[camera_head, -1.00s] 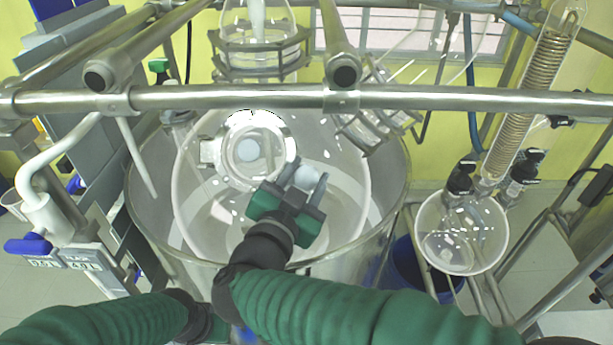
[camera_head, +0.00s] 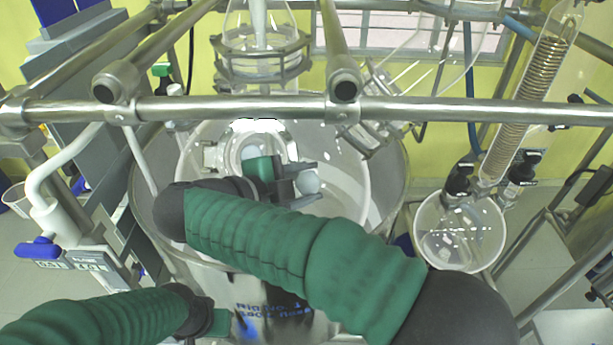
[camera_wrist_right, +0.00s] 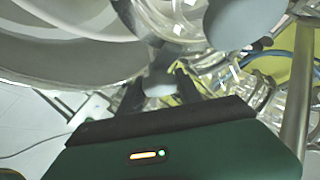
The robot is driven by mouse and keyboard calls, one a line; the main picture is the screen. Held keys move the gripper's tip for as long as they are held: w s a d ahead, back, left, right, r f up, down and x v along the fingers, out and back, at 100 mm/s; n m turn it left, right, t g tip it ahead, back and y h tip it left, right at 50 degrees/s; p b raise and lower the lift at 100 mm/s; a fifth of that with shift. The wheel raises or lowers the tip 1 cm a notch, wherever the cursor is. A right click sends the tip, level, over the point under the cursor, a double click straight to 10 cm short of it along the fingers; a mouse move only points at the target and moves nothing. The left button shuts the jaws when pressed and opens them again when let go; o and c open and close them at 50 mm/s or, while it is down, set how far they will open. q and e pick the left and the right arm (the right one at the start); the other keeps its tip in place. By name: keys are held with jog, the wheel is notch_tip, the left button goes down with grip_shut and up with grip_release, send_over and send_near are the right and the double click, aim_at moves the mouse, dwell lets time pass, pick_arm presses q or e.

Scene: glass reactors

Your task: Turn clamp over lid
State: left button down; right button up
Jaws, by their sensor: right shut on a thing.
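The round glass lid (camera_head: 262,127) with a pale rim sits on top of the large glass reactor vessel (camera_head: 350,195). A pale ball-shaped knob (camera_head: 308,182), seemingly the clamp's handle, stands right of the lid. My right gripper (camera_head: 316,181) is shut on this knob, with a dark finger on either side of it. The knob also shows between the fingers in the right wrist view (camera_wrist_right: 159,88). My right arm and gripper hide the lid's lower part and most of the clamp. My left gripper (camera_head: 218,322) is low at the left; its fingers cannot be made out.
A metal bar (camera_head: 240,107) crosses in front of the lid, with two rails running back from it. A glass condenser (camera_head: 520,115) and round flask (camera_head: 460,230) stand at the right. A white valve pipe (camera_head: 50,215) with a blue handle stands at the left.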

jog(key=shift+m+g, duration=0.5)
jog(key=shift+m, duration=0.1)
jog(key=o, duration=1.4)
jog(key=shift+d, duration=0.1)
jog(key=shift+c, duration=0.2)
jog(key=shift+p, duration=0.35)
